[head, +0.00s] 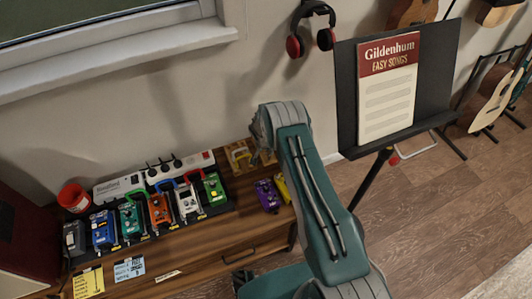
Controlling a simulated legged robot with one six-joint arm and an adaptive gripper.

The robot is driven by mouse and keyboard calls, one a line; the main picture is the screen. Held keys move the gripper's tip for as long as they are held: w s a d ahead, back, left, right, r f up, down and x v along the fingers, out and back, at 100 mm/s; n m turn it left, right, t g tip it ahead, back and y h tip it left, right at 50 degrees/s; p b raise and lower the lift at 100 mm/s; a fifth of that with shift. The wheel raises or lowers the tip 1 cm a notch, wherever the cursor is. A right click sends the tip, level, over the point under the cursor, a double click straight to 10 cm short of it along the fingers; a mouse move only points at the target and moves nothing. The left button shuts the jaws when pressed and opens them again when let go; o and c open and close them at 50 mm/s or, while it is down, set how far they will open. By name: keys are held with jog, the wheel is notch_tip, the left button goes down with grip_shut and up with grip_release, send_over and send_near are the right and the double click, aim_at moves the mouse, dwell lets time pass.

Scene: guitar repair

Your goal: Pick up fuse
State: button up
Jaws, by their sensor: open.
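I cannot make out a fuse in the head view; it may be too small or hidden. My gripper (259,157) is at the far end of my arm, pointing down over the back right part of the wooden cabinet (222,262). It is open, and only a small part of it shows. Just left of it is a small wooden holder (238,153) with a yellowish part. I cannot tell whether the gripper touches it.
A row of coloured pedals on a board (150,236) fills the cabinet's left side, with a white power strip (118,186) behind. A purple pedal (267,193) and a yellow pedal (282,189) stand near my arm. A red cup (74,197) is far left; a music stand (345,95) is right.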

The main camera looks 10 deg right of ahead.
grip_shut()
dwell(0.4)
